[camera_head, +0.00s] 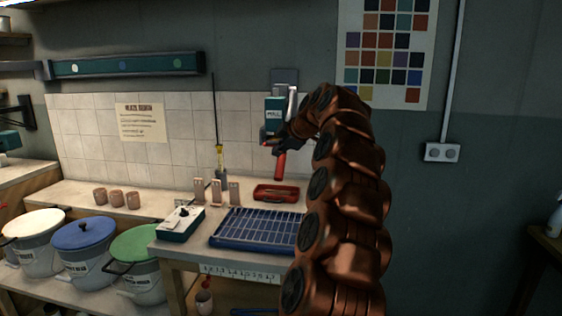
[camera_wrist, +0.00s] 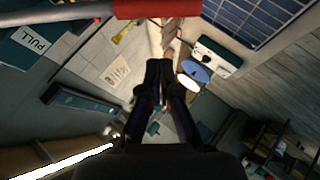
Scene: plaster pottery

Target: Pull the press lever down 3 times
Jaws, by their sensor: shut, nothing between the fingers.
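The press is a teal box (camera_head: 275,112) with a white label, mounted on the wall behind my arm. Its lever ends in a red grip (camera_head: 280,166) that hangs below the box, slightly tilted. In the wrist view the red grip (camera_wrist: 172,8) and its grey rod (camera_wrist: 85,17) cross the top edge, and the teal box (camera_wrist: 30,42) reads PULL at left. My gripper (camera_head: 268,142) is in front of the press, just above the grip in the head view. In the wrist view my gripper (camera_wrist: 158,64) is shut and empty, its fingertips apart from the grip in the picture. Part of the lever is hidden by my arm.
Below the press are a red tray (camera_head: 276,186), a blue rack (camera_head: 258,228) and a teal-and-white device (camera_head: 180,222) on the bench. Several upright clay pieces stand behind the device. Lidded buckets (camera_head: 84,234) stand at left.

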